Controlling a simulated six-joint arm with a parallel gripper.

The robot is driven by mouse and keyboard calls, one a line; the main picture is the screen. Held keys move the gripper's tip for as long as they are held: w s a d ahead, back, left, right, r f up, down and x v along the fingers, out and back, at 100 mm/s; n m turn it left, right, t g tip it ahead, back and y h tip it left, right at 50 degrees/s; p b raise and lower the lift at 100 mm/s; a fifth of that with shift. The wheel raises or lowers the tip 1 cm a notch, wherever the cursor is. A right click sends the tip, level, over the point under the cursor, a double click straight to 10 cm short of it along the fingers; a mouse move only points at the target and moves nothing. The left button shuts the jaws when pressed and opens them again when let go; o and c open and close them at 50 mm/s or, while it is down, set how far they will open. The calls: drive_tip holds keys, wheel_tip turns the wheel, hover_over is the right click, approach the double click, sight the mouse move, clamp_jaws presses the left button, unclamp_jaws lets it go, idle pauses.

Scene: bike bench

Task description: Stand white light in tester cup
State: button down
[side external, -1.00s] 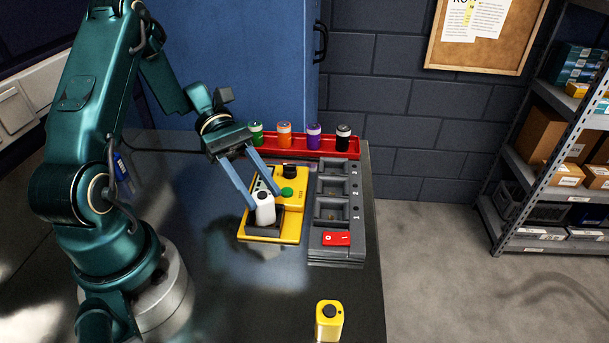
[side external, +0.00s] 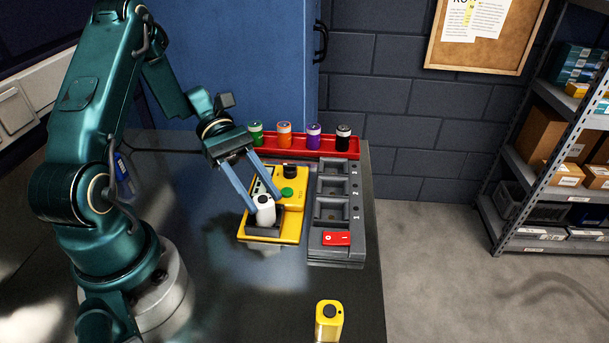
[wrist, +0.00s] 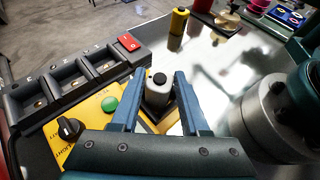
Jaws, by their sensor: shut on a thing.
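The white light (side external: 265,211) stands upright, its lower part inside the dark square tester cup (side external: 251,231) at the front of the yellow tester (side external: 290,190). My gripper (side external: 264,208) is shut on the light, one blue finger on each side. In the wrist view the white light (wrist: 158,90) with its dark top shows between the fingers of my gripper (wrist: 157,82), above the dark cup. Whether its base touches the cup floor is hidden.
The tester has a green button (side external: 287,192) and a black knob (side external: 290,171). A grey charger (side external: 335,254) with several bays and a red switch (side external: 337,238) stands at right. A red tray (side external: 352,153) of coloured cylinders is behind. A yellow light (side external: 329,321) stands in front.

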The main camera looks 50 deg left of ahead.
drive_tip(key=shift+f, duration=0.1)
drive_tip(key=c, duration=0.7)
unclamp_jaws()
drive_tip(key=shift+v, duration=5.5)
